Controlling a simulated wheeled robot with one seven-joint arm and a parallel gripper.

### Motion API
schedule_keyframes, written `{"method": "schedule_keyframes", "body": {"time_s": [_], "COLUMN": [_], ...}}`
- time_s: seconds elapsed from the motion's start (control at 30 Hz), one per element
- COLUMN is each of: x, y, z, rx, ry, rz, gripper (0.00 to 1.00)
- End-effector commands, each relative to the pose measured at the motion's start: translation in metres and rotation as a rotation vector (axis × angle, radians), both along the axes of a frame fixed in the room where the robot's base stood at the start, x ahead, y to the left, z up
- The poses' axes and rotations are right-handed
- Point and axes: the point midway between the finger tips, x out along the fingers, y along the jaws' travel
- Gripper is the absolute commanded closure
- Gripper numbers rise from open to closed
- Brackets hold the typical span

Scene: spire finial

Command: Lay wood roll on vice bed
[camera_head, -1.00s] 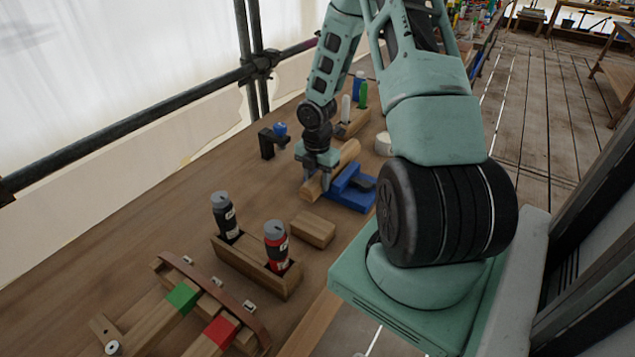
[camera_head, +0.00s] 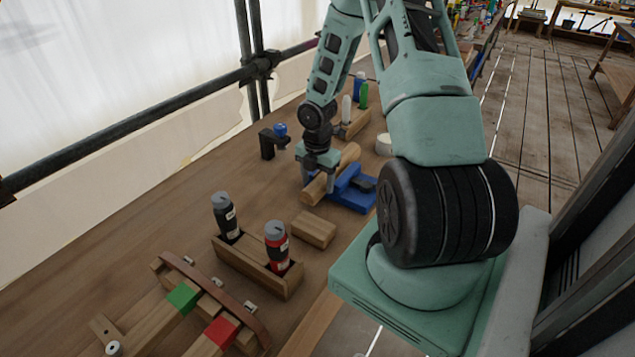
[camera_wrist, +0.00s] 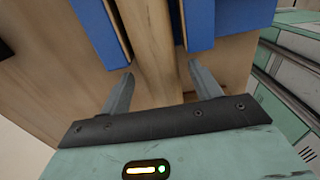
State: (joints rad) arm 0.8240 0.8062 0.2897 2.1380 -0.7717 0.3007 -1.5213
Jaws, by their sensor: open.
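The wood roll (camera_head: 316,188) is a light wooden cylinder lying along the blue vice (camera_head: 352,190), its near end sticking out toward the front. In the wrist view the roll (camera_wrist: 150,50) runs between two blue vice parts (camera_wrist: 95,30), which lie on both sides of it. My gripper (camera_head: 317,180) is just above the near part of the roll. In the wrist view my gripper (camera_wrist: 158,85) is open, with one finger on each side of the roll and a gap beside it. The vice bed under the roll is hidden.
A small wood block (camera_head: 313,229) lies in front of the vice. A wooden holder (camera_head: 255,268) with a black bottle (camera_head: 225,216) and a red bottle (camera_head: 277,245) stands nearer. A black clamp (camera_head: 272,142) stands behind left, and a white tape roll (camera_head: 384,144) lies behind right.

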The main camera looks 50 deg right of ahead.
Motion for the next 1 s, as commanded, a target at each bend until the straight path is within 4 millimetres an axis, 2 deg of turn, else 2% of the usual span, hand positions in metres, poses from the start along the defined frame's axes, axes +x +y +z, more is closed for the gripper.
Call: {"method": "schedule_keyframes", "body": {"time_s": [0.2, 0.4, 0.6, 0.8, 0.9, 0.97, 1.0], "x": [0.000, 0.000, 0.000, 0.000, 0.006, 0.011, 0.014], "y": [-0.001, -0.001, -0.001, 0.002, 0.017, 0.036, 0.054], "z": [0.047, 0.086, 0.107, 0.111, 0.117, 0.123, 0.129], "rx": [-0.004, -0.003, -0.002, -0.001, -0.005, -0.008, -0.013], "ry": [-0.004, -0.003, -0.001, -0.001, 0.002, 0.005, 0.008], "rz": [-0.003, -0.001, -0.001, -0.001, -0.018, -0.045, -0.070], "gripper": [0.37, 0.37, 0.37, 0.37, 0.37, 0.37, 0.37]}}
